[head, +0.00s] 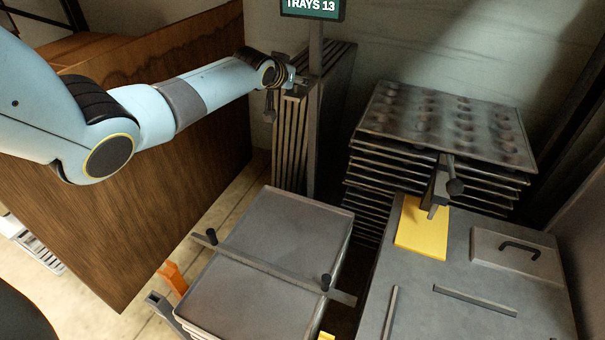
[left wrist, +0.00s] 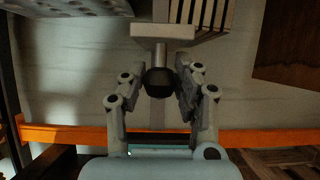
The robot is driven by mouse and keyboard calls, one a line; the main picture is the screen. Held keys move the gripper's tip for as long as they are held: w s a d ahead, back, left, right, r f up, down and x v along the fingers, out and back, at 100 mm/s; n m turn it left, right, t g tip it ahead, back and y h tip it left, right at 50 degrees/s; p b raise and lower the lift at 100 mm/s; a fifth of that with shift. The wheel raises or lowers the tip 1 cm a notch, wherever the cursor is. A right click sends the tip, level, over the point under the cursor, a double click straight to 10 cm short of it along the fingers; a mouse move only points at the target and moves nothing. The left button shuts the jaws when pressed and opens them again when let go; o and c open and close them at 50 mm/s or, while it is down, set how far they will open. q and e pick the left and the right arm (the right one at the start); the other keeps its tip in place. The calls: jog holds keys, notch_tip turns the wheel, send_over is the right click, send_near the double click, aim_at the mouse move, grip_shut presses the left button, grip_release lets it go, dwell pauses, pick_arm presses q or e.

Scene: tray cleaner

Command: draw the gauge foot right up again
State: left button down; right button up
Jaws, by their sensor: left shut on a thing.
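My left gripper (head: 291,80) is at the upright rack of thin trays (head: 291,140), beside the sign post. In the left wrist view its two fingers (left wrist: 158,85) are shut around a dark round knob (left wrist: 160,83). The knob sits on a pale stem with a flat crosspiece (left wrist: 163,31), close to the edges of the upright trays. I cannot tell for sure whether this is the gauge foot. In the head view the gripper and arm hide most of the knob. My right gripper is in neither view.
A flat bar with two black knobs (head: 275,268) lies across a tray stack (head: 225,298). A tall stack of trays (head: 375,126) stands at the right, with a knobbed bracket (head: 440,187) before it. A bench (head: 465,258) holds a yellow sheet (head: 422,232). A wooden panel (head: 150,150) stands below my arm.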

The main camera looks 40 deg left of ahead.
pick_arm(q)
jog(key=shift+r+p, duration=1.4)
jog(key=shift+w, duration=0.1)
jog(key=c, duration=0.8)
grip_release()
